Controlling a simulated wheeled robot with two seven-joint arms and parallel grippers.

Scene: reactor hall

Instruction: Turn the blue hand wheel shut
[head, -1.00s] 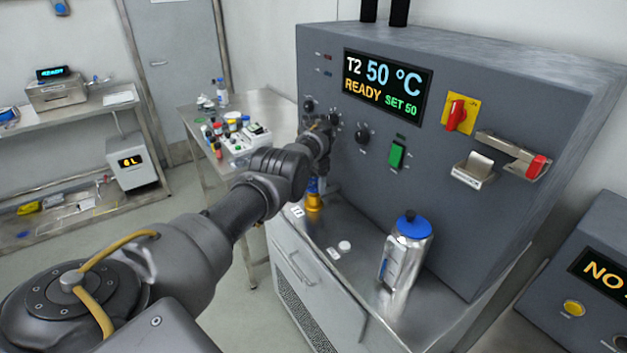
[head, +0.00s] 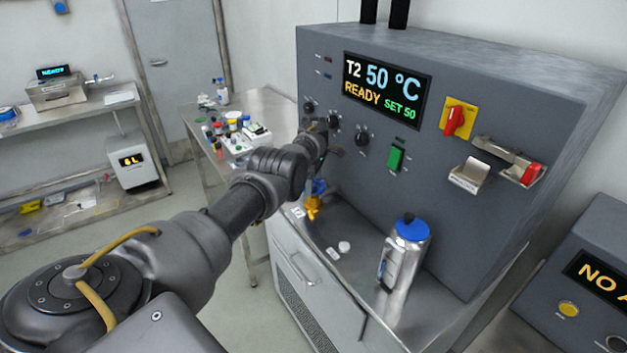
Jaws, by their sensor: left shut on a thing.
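The blue hand wheel (head: 318,187) sits on top of a small brass valve (head: 312,208), on the steel ledge in front of the grey cabinet. Only part of the wheel shows. My left arm reaches in from the left, and its wrist hangs just above the valve. My left gripper (head: 320,173) points down at the wheel and is shut on it, though the wrist largely hides the fingers. My right gripper is not in view.
The grey cabinet (head: 470,210) with its knobs and display stands close behind the valve. A steel bottle with a blue cap (head: 407,258) stands on the ledge to the right. A small white disc (head: 344,247) lies between them. A side table (head: 262,104) holds bottles.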

